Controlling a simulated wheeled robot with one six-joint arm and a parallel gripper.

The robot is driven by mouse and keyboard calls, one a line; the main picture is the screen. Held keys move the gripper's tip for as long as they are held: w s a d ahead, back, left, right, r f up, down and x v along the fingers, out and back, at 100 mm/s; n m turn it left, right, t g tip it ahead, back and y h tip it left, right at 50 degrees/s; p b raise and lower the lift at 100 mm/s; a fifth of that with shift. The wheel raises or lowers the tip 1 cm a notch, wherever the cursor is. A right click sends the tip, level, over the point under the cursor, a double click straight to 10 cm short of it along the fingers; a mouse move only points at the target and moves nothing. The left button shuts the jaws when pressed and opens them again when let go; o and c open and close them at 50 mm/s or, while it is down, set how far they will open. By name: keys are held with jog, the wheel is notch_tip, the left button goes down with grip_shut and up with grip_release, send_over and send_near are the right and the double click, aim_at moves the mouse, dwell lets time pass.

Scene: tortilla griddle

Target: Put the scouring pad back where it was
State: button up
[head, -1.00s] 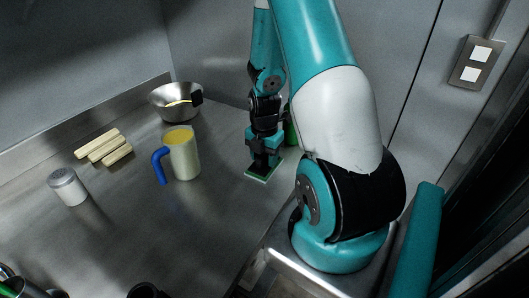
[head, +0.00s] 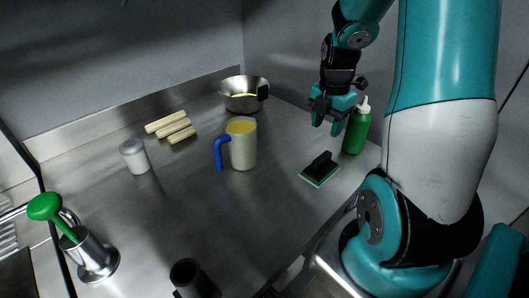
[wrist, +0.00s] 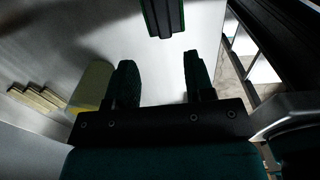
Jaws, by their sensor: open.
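The scouring pad (head: 319,172) lies flat on the steel counter, green at the base with a black grip block on top. It also shows at the top of the wrist view (wrist: 163,16), apart from the fingers. My gripper (head: 328,127) is open and empty, raised above the counter a little behind the pad. In the wrist view its two fingers (wrist: 158,85) stand wide apart with nothing between them.
A green bottle (head: 356,130) stands just right of my gripper. A yellow-topped jug (head: 243,146) with a blue handle stands left of the pad.

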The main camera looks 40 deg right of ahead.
jog(key=a+r+m+t+y, duration=0.1)
jog(key=a+r+m, duration=0.25)
jog(key=a, duration=0.75)
jog(key=a+r+m+y, duration=0.1)
jog(key=a+r+m, duration=0.25)
jog(key=a, duration=0.75)
jog(key=s+a+r+m+g+y, duration=0.1)
jog(key=s+a+r+m, duration=0.3)
jog(key=s+a, duration=0.6)
jog(key=a+y, duration=0.1)
jog(key=a, duration=0.1)
jog(key=shift+a+r+m, duration=0.2)
jog(key=shift+a+m, duration=0.1)
